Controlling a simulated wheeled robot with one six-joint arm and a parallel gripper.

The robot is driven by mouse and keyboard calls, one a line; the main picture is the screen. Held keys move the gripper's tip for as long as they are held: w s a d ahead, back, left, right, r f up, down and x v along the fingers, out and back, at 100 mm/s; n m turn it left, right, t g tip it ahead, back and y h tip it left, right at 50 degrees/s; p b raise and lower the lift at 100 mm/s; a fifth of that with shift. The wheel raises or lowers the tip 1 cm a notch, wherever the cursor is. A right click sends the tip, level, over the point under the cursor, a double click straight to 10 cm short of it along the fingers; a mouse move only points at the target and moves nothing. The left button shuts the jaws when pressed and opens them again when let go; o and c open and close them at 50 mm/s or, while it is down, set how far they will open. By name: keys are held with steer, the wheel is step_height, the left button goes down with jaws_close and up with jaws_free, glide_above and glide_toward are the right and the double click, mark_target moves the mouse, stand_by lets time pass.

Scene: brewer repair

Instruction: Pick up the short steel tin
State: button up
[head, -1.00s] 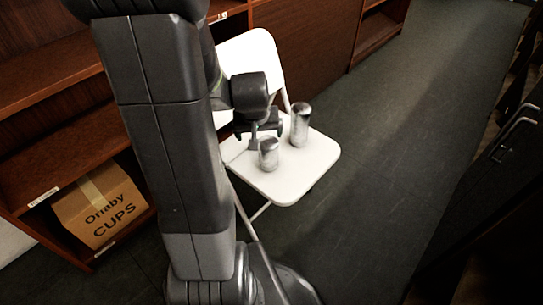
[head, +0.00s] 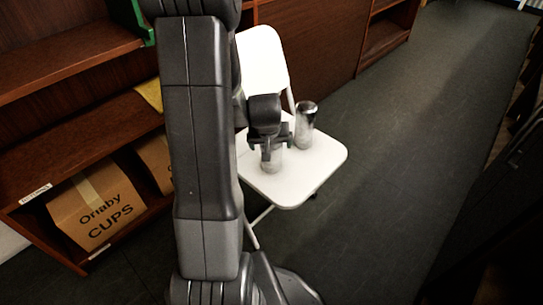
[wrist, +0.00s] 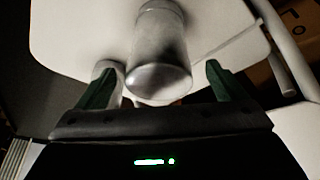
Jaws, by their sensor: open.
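The short steel tin (head: 272,163) stands upright on the white chair seat (head: 292,187), its upper part partly hidden by my gripper (head: 270,146). My gripper is open and empty, with a finger at each side of the tin's top in the head view. In the wrist view the tin (wrist: 160,52) shows between and beyond the two green-grey fingers, with a gap on each side. A taller steel tin (head: 306,125) stands on the seat behind and to the right. A pale rounded shape partly hidden behind the left finger in the wrist view is unclear.
The chair's backrest (head: 263,58) rises behind the seat. A shelf unit at the left holds a cardboard box (head: 97,208) marked CUPS. The dark floor (head: 400,190) to the right is clear. The taller tin is close to my gripper's right side.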

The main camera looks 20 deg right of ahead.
mark_target(273, 167)
steer(key=b+x, duration=0.2)
steer(key=x, duration=0.3)
steer(key=shift+s, duration=0.1)
steer(key=shift+c, duration=0.4)
steer(key=c, duration=1.1)
